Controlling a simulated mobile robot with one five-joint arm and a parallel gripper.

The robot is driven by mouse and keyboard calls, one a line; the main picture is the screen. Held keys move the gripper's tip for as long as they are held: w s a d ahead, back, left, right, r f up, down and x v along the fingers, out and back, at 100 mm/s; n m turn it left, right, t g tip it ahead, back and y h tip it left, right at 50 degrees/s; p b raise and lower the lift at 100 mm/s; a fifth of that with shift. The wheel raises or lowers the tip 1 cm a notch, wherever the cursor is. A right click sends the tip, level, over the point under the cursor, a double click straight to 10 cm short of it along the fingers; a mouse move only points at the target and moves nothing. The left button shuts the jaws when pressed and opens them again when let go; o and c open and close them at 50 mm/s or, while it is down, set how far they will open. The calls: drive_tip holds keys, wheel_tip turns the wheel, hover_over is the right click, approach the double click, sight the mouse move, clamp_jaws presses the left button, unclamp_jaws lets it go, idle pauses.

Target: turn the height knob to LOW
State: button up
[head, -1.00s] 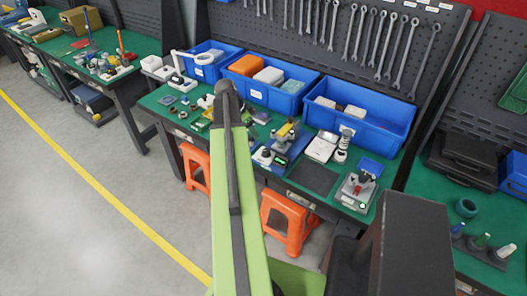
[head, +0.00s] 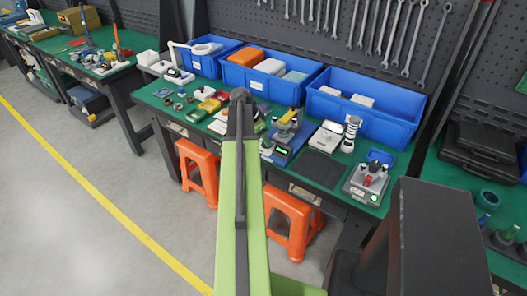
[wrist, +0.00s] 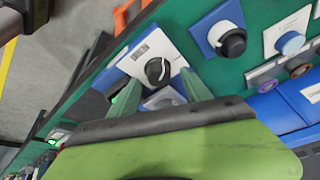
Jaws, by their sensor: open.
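In the wrist view, a black round knob (wrist: 157,70) with a pale pointer mark sits on a white plate (wrist: 148,50). My gripper (wrist: 160,92) is open, with its two green fingers either side of the plate's lower part and nothing held between them. The knob lies just beyond the fingertips; I cannot tell whether they touch the plate. Any lettering is too small to read, so I cannot confirm that this is the height knob or its setting. In the head view my arm hides the gripper and this knob.
A larger black knob (wrist: 232,42) on a blue base and a light blue knob (wrist: 291,43) stand to the right in the wrist view. The green bench (head: 383,200) also carries a grey device with a red part (head: 370,179), a dark mat (head: 317,168) and blue bins (head: 365,118).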

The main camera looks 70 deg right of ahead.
drive_tip(key=shift+b+x, duration=0.4)
drive_tip(key=shift+x, duration=0.7)
drive_tip(key=shift+c, duration=0.4)
